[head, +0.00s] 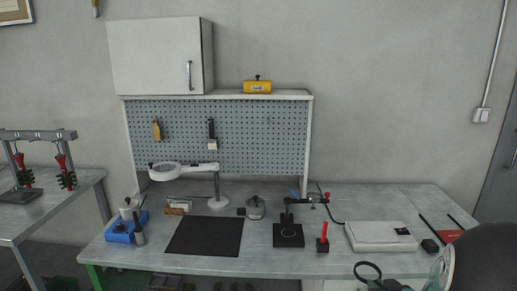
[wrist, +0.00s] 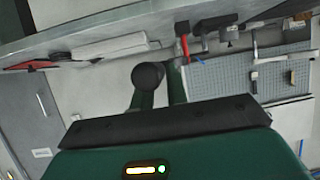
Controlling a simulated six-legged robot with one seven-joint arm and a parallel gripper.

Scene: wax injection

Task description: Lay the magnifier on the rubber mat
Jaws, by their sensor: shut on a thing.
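The magnifier (head: 368,267), a dark ring with a dark handle, shows at the bottom right of the head view, in front of the bench's edge. My gripper (wrist: 160,82) is shut on it. In the wrist view a dark round end (wrist: 148,76), apparently of its handle, shows at the fingers; the lens is not clear there. The rubber mat (head: 205,237) is a flat black rectangle on the left-middle of the bench, bare, to the left of the magnifier. I cannot make out the mat in the wrist view.
On the bench (head: 300,262), a ring-lamp magnifier on a stand (head: 217,190) rises behind the mat. A blue tray (head: 122,234) with bottles is left of it. A black block stand (head: 288,236), a red-handled tool (head: 324,236) and a white case (head: 376,236) stand to the right.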

